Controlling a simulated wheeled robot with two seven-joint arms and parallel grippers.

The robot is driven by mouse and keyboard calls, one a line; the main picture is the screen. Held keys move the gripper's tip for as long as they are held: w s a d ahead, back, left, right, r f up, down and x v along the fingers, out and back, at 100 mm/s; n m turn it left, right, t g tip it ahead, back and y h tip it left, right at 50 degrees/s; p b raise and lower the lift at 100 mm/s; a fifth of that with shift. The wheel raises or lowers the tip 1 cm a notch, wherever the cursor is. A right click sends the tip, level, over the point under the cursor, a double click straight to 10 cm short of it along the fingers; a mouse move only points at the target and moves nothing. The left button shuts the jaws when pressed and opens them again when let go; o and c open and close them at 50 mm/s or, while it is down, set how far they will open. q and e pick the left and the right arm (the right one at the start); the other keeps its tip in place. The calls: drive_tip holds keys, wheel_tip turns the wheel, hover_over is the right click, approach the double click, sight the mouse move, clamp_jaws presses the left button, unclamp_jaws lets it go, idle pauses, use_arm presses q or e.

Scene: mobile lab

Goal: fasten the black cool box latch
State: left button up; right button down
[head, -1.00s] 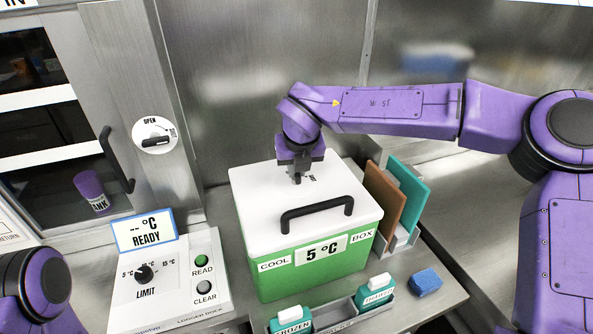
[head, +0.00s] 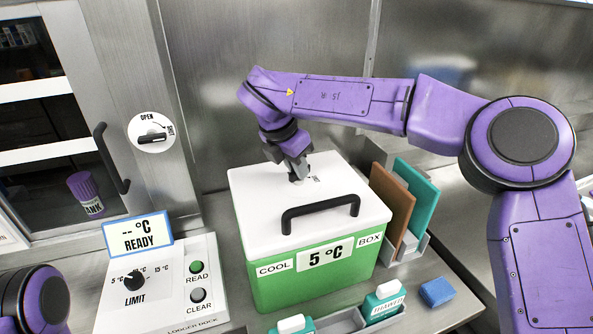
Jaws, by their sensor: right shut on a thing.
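The cool box (head: 310,262) stands on the bench, green with a white lid (head: 260,205) that lies closed and a black handle (head: 320,211) at its front. My right gripper (head: 297,176) is over the rear part of the lid, pointing down. It is shut on the small black latch (head: 294,178), which it mostly hides. Part of a printed label shows just right of the fingers. My left gripper is out of view; only a piece of my left arm shows at the lower left.
A logger dock (head: 165,285) with knob and buttons stands left of the box. Brown (head: 392,208) and teal (head: 415,200) boards stand in a rack at right. A blue sponge (head: 437,291) and labelled packs (head: 383,302) lie in front. A cabinet with a door handle (head: 112,158) is at left.

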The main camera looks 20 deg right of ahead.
drive_tip(key=m+g, duration=0.1)
drive_tip(key=m, duration=0.1)
drive_tip(key=m+b, duration=0.1)
drive_tip(key=m, duration=0.2)
drive_tip(key=shift+w+g+h, duration=0.15)
drive_tip(key=shift+g+h, duration=0.15)
drive_tip(key=shift+g, duration=0.1)
idle(0.3)
drive_tip(key=c, duration=1.1)
unclamp_jaws()
drive_tip(key=p+v, duration=0.2)
drive_tip(key=v, duration=0.8)
drive_tip(key=shift+w+r+p, duration=0.15)
drive_tip(key=shift+r+p, duration=0.1)
drive_tip(key=shift+p, duration=0.15)
drive_tip(key=shift+r, duration=0.1)
